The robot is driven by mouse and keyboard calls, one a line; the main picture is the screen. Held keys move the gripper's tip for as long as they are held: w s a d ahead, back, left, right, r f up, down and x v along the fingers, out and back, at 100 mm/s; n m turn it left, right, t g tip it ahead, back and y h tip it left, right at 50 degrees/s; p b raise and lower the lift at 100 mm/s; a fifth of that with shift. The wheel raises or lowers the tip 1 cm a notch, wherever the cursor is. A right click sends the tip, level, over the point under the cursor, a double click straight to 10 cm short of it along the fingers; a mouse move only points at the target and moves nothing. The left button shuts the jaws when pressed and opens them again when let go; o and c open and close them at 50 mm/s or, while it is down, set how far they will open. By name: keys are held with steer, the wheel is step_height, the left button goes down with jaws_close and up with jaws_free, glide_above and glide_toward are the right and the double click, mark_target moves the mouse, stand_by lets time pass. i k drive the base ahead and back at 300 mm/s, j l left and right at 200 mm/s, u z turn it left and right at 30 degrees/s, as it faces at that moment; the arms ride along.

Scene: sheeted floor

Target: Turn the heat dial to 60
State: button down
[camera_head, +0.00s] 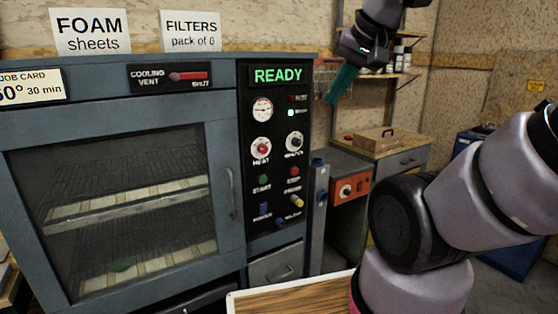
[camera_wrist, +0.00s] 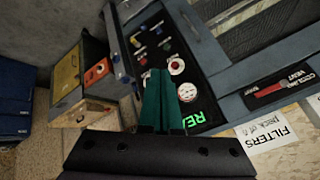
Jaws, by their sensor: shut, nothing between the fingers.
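The heat dial (camera_head: 261,148) is a red knob on a white round scale, labelled HEAT, on the oven's black control panel (camera_head: 272,217). Its setting is too small to read. In the wrist view the dial (camera_wrist: 175,66) lies just beyond and right of the fingertips, largely unobstructed. My gripper (camera_head: 331,101) has green fingers, shut and empty, in the air up and right of the panel. The fingers also show in the wrist view (camera_wrist: 158,72), apart from the dial.
A round gauge (camera_head: 262,109), a second dial (camera_head: 294,142) and several buttons surround the heat dial. A green READY display (camera_head: 278,75) tops the panel. The oven door (camera_head: 120,200) is closed.

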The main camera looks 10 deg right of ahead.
mark_target(263, 149)
steer(key=k+j, duration=0.1)
steer(key=j, duration=1.35)
steer(key=i+z, duration=0.05)
